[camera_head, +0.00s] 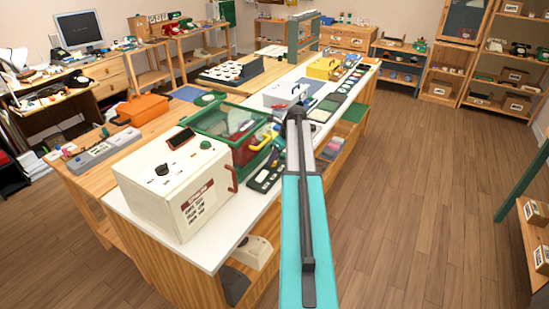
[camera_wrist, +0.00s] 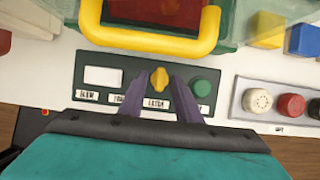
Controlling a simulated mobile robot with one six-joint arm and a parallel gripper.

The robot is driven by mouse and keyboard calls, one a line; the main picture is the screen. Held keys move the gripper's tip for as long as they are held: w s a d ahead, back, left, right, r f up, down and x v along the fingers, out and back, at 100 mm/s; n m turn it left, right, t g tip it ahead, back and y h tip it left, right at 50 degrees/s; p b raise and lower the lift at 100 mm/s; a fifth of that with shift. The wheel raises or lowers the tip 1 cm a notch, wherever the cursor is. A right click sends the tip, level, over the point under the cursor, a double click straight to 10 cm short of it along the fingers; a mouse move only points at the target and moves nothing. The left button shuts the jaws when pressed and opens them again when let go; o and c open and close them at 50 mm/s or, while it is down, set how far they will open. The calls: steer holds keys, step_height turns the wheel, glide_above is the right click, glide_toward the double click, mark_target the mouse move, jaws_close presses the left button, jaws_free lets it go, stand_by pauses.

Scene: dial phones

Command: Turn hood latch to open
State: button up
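The hood is a green box (camera_head: 213,119) with a clear lid and a yellow handle (camera_wrist: 150,45); the lid looks closed. In front of it lies a dark green control panel (camera_wrist: 92,60) with a white rectangle, a yellow latch knob (camera_wrist: 159,79) and a green round button (camera_wrist: 205,88). The label under the knob reads "LATCH". The knob's long side points roughly up and down in the wrist view. My gripper (camera_wrist: 160,84) is open, one dark finger on each side of the knob. I cannot tell whether the fingers touch it. In the head view my arm hides part of this area.
A cream box (camera_head: 175,187) stands nearer on the white tabletop, left of the panel. A grey plate with several round buttons (camera_wrist: 290,103) lies right of the panel. The hood's yellow handle is close beyond the fingertips. Wooden floor (camera_head: 420,180) is free at right.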

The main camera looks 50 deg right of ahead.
jaws_close()
